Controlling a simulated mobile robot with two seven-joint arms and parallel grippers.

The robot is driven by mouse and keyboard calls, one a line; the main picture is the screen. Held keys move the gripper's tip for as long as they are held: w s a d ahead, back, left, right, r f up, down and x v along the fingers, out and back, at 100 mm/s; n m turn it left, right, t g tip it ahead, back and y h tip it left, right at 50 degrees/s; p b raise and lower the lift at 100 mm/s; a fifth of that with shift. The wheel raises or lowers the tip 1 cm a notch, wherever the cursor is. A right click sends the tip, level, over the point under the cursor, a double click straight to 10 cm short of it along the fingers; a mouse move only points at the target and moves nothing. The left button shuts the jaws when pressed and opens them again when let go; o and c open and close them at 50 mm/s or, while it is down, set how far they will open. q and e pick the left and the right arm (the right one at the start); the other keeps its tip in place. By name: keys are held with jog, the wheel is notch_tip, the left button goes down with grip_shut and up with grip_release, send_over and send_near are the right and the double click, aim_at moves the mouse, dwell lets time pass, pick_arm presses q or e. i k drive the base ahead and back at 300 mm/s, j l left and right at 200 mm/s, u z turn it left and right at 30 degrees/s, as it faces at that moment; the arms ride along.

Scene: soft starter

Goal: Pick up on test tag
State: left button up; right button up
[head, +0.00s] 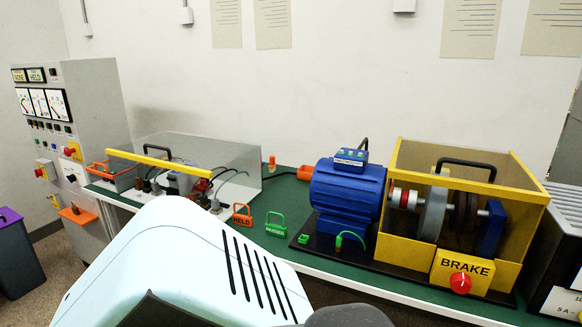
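No tag that I can read as "on test" shows. An orange tag (242,214) marked HELD and a green tag (275,224) that seems to read PASSED stand on the green bench top, each with a loop handle. Neither of my grippers is in view. A large pale part of my own body covers the lower middle and hides part of the bench front and floor.
A clear-covered box (225,155) with a yellow bar stands on the bench (285,195) at left. A blue motor (347,190) and a yellow-framed brake unit (462,268) stand at right. A grey control cabinet (95,100) and a dark bin (18,255) are far left.

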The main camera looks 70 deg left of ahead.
aim_at(56, 205)
jog(key=u, duration=4.4)
jog(key=i+z, duration=0.15)
jog(key=i, duration=1.5)
jog(key=i+j+z, duration=0.1)
jog(key=i, duration=1.55)
